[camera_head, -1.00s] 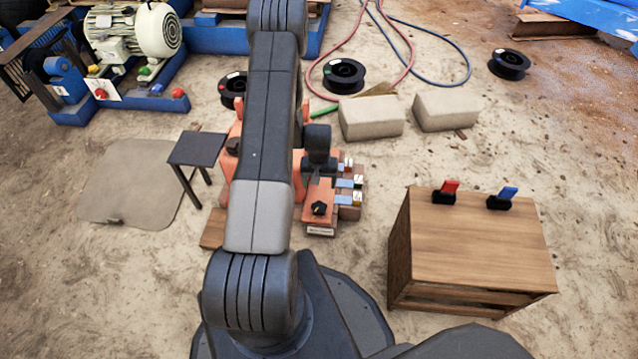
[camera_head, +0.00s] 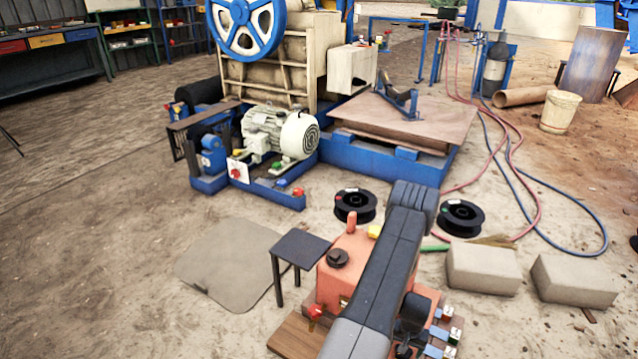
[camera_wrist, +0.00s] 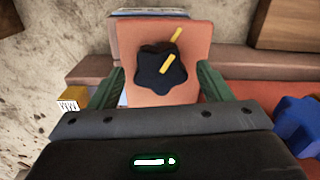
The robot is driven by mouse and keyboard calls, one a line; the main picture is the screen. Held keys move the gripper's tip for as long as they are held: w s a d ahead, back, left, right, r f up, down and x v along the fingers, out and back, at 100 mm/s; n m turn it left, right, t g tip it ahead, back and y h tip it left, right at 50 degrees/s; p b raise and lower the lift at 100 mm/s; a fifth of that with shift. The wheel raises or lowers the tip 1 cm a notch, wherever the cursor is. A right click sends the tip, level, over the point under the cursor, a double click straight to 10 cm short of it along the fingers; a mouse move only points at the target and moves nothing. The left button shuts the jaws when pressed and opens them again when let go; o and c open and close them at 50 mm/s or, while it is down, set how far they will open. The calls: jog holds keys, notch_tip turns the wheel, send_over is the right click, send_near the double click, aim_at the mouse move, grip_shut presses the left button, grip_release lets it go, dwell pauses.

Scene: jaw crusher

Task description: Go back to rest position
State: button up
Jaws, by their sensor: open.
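In the wrist view my gripper (camera_wrist: 162,82) is open, with one green finger on each side of a black star-shaped knob (camera_wrist: 160,68). The knob has a yellow pointer and sits on an orange block (camera_wrist: 192,40). I cannot tell whether the fingers touch the block. In the head view my dark grey arm reaches over the orange machine (camera_head: 338,285), low in the picture. The arm and the bottom edge of the picture hide the gripper there.
A small dark table (camera_head: 300,246) stands just left of the orange machine. Two pale blocks (camera_head: 484,268) (camera_head: 572,282) lie to the right. Black spools (camera_head: 355,205) and a motor (camera_head: 280,133) on a blue frame stand behind. Open dirt floor lies at left.

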jog(key=shift+m+p, duration=0.3)
jog(key=shift+p, duration=0.15)
jog(key=shift+m, duration=0.3)
jog(key=shift+f, duration=0.1)
